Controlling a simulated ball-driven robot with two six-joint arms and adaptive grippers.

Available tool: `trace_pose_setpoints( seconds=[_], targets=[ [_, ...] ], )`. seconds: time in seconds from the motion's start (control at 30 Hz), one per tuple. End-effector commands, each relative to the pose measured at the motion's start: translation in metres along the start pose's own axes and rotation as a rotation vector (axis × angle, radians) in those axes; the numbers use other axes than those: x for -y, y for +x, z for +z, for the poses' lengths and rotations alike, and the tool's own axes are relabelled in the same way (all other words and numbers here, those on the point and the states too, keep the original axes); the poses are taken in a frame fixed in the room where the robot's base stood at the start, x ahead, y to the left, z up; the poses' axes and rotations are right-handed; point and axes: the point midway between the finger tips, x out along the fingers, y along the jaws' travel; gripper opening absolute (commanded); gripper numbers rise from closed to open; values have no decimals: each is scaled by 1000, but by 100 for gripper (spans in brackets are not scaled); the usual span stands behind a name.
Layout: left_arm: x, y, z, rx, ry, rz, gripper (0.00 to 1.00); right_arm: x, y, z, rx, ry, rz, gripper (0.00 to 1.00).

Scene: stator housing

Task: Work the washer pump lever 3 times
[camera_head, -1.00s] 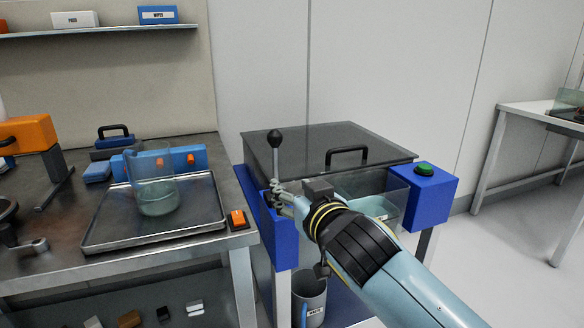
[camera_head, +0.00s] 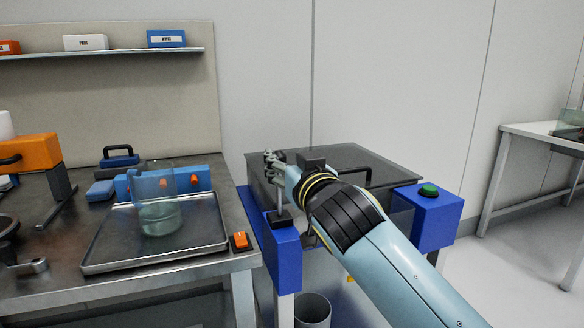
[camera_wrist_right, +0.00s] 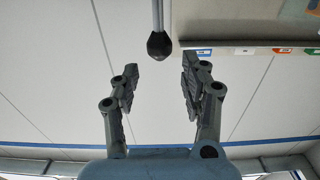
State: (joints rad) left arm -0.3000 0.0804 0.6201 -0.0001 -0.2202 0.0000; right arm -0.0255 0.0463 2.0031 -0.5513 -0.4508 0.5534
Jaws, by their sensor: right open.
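The washer (camera_head: 395,168) has a grey lid with a black handle and blue blocks at its front corners. The pump lever (camera_head: 279,198) stands on the left blue block (camera_head: 283,255); its lower shaft shows below my right gripper (camera_head: 270,158), which hides the top in the head view. In the right wrist view, the lever's black knob (camera_wrist_right: 158,45) lies between the lines of the two open fingers, just beyond their tips. The right gripper (camera_wrist_right: 158,75) is empty there, and I see no contact with the knob. My left gripper is not in view.
A metal bench at left holds a tray (camera_head: 110,262) with a glass beaker (camera_head: 158,205) and an orange switch (camera_head: 240,241). A green button (camera_head: 428,190) tops the right blue block. A grey container (camera_head: 313,310) stands below the washer.

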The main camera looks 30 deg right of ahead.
Motion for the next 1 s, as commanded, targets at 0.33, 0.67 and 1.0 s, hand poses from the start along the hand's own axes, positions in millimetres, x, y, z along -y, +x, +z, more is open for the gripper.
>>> trace_pose_setpoints(
  seconds=[0.33,0.67,1.0],
  targets=[
    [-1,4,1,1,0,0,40,0,29,0,-1,-1,0,45],
    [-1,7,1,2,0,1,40,0,44,0,-1,0,0,45],
    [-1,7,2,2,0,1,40,0,47,-1,-1,-1,0,41]
  ],
)
